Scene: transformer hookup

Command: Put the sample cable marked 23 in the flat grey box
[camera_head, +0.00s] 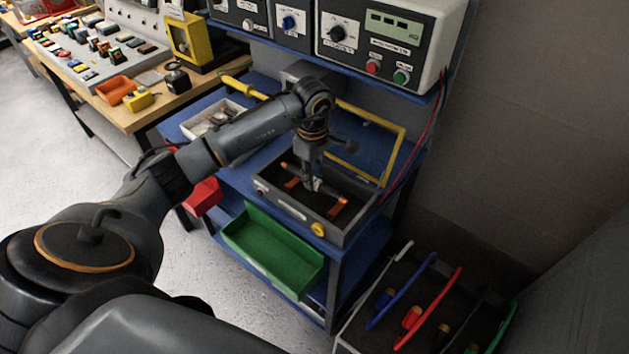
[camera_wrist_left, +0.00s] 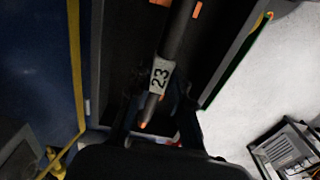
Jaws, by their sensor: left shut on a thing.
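The sample cable marked 23 (camera_wrist_left: 174,48) is a dark rod with a white tag and an orange tip; it slants across the left wrist view. My left gripper (camera_head: 316,186) is shut on it; the fingers sit on either side of the cable near the tag, partly in shadow. The dark cable also shows in the head view (camera_head: 294,170). The gripper is over the dark interior of an open grey box (camera_head: 285,209) with a yellow-edged lid raised behind it. I cannot tell whether the cable touches the box floor. My right gripper is out of view.
Orange pieces (camera_head: 340,205) show inside the box. A pale tray (camera_head: 190,122) with small parts stands left on the blue bench. A green bin (camera_head: 270,250) is below. A rack of coloured cables (camera_head: 372,290) stands at lower right. Instrument panels (camera_head: 385,40) hang above.

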